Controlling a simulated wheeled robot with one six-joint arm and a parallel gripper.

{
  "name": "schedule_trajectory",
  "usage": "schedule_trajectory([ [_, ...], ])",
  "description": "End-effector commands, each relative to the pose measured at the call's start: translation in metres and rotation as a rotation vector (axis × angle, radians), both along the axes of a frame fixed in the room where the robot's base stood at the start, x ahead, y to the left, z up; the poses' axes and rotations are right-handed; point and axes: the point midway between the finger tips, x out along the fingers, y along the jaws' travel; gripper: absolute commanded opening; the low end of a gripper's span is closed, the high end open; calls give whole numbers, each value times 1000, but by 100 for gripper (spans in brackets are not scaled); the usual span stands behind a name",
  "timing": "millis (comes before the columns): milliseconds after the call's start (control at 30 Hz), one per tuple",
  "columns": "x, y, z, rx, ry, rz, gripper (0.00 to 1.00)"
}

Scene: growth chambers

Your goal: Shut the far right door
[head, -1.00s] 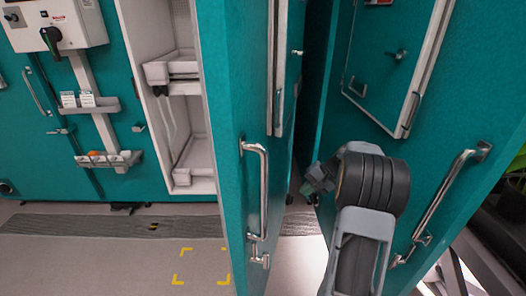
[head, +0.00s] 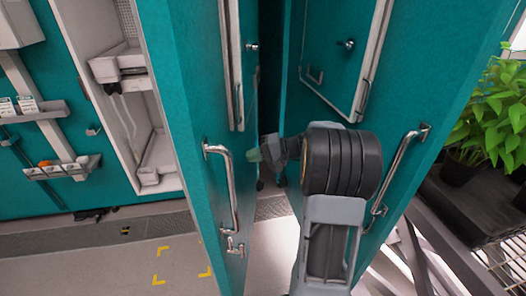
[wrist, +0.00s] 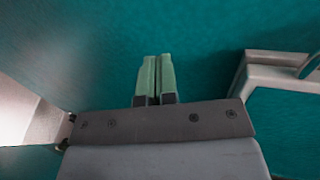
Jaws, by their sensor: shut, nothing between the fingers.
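The far right door (head: 425,60) is a teal panel standing ajar on the right in the head view, with a long silver handle (head: 402,165) and a white-framed window hatch. My gripper (head: 255,155) is at the gap between this door and another open teal door (head: 180,110) to its left. My arm hides part of the right door. In the wrist view, my gripper's pale green fingers (wrist: 155,78) are together and empty, in front of a teal surface (wrist: 200,40). I cannot tell whether they touch it.
An open white chamber with shelves (head: 120,65) is left of the left door. Green potted plants (head: 495,115) stand on a rack at the right, close to the right door. Floor with yellow marks (head: 160,280) is clear at the lower left.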

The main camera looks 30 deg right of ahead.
Motion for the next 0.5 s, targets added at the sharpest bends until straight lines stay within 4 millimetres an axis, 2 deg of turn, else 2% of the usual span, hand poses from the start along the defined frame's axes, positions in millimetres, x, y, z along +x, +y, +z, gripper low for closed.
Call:
schedule_trajectory([
  [200,17,25,0,0,2,4,0],
  [500,26,38,-2,0,1,2,0],
])
